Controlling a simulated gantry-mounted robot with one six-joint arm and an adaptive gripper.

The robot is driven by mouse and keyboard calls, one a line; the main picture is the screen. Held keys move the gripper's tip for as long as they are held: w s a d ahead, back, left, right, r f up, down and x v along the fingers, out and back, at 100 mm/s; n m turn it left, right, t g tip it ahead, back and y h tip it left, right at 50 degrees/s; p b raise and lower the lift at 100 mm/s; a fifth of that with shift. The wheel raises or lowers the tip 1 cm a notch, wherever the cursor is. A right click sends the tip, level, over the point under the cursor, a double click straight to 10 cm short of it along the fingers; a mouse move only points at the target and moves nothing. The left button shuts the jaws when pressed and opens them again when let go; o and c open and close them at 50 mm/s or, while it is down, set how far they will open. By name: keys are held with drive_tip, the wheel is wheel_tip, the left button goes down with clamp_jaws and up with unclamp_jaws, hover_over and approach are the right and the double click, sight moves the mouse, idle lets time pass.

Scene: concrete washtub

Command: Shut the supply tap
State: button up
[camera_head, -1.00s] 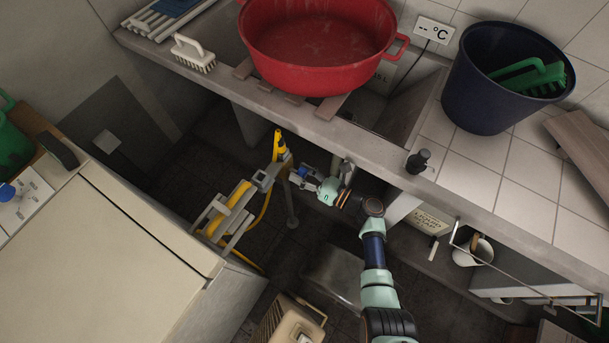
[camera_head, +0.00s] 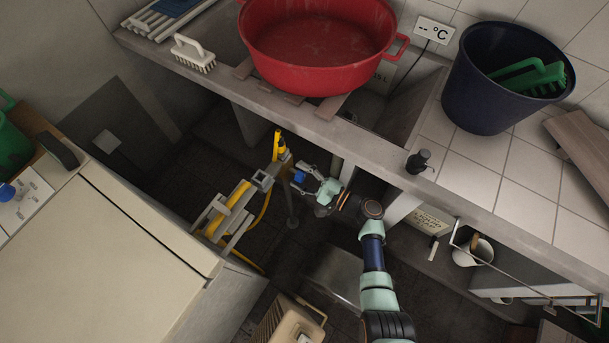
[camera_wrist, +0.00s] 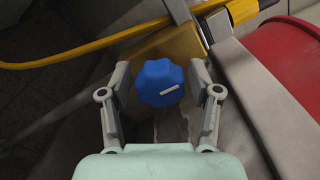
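The supply tap has a blue lobed knob (camera_wrist: 160,82) with a short white mark that lies nearly level, tilted slightly. Behind it is a brass-coloured body (camera_wrist: 150,48). In the head view the blue knob (camera_head: 299,176) is small, below the tub's front edge. My gripper (camera_wrist: 160,72) is open, with one finger on each side of the knob in the wrist view. A gap shows between each finger and the knob. I cannot tell how deep the fingers reach around it. My gripper (camera_head: 308,181) also shows in the head view, just right of the knob.
The concrete edge (camera_head: 300,117) runs above my arm and carries a red basin (camera_head: 320,75). A pale cabinet (camera_head: 100,245) stands at left.

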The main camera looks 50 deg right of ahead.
sight(304, 177)
drive_tip(key=shift+s, duration=0.1)
drive_tip(key=s+d+p, duration=0.1)
drive_tip(key=s, duration=0.5)
drive_tip(key=shift+s, duration=0.4)
drive_tip(key=shift+d, duration=0.1)
idle(0.4)
